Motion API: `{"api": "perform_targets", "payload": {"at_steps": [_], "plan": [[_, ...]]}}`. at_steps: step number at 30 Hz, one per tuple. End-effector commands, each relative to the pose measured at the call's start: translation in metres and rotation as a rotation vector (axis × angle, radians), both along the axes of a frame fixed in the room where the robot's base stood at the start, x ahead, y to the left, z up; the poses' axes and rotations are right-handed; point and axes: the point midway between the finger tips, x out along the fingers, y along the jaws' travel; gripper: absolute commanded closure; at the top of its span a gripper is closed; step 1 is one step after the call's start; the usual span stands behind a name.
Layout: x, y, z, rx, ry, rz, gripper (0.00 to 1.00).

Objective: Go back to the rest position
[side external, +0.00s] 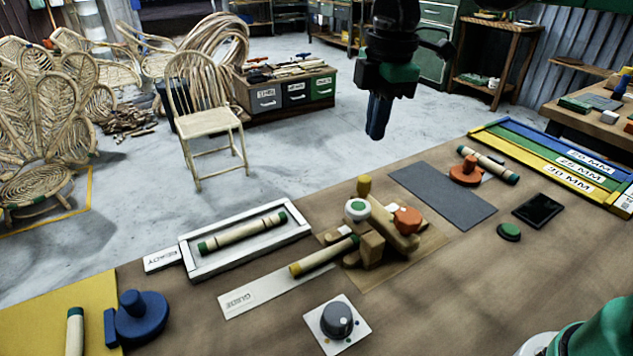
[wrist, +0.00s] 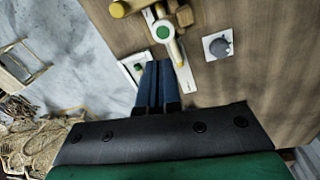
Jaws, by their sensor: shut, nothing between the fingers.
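My gripper (side external: 377,134) hangs above the far edge of the workbench, fingers pointing down, shut and empty. Its blue fingers (wrist: 152,66) lie side by side in the wrist view. It is clear of everything on the bench. Below it, the wooden bending jig (side external: 372,248) stands on the bench with a white-and-green knob and an orange knob. A rod with a yellow end (side external: 325,256) rests against the jig over the GUIDE strip (side external: 240,300). A green-ended rod (side external: 243,232) lies in the white READY tray (side external: 192,270).
A grey dial (side external: 337,320) sits at the front. A dark grey mat (side external: 443,195) is bare. A rattan chair (side external: 205,115) stands behind the bench.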

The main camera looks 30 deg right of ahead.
Motion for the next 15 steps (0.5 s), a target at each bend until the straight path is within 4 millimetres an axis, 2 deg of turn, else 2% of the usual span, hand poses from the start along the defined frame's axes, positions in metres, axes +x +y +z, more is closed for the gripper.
{"api": "perform_targets", "payload": {"at_steps": [5,9,12,15], "plan": [[-0.030,-0.023,-0.019,0.100,-0.185,-0.486,1.00],[-0.051,-0.038,-0.041,0.236,-0.320,-0.869,1.00],[-0.063,-0.045,-0.057,0.334,-0.386,-1.076,1.00],[-0.070,-0.050,-0.067,0.410,-0.427,-1.213,1.00]]}}
